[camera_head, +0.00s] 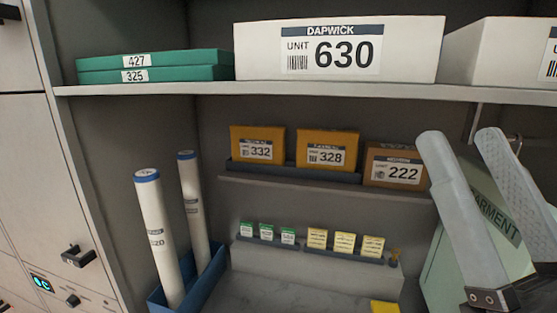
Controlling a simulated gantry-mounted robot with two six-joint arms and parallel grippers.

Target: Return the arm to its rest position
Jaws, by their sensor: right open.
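My right gripper (462,150) is at the right of the head view, its two grey fingers pointing up and spread apart with nothing between them. It is in front of the green garment bag (450,258) and close to the right end of the shelf that bears a brown box marked 222 (396,171). The fingers hide part of the garment bag and the space behind it. My left gripper is not in view.
A white box marked 630 (337,76) and green boxes (155,75) lie on the upper shelf (300,90). Yellow boxes (327,149) stand on the middle shelf. White tubes (153,232) lean in a blue bin (214,272) at left. Small cards (317,238) line a low ledge.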

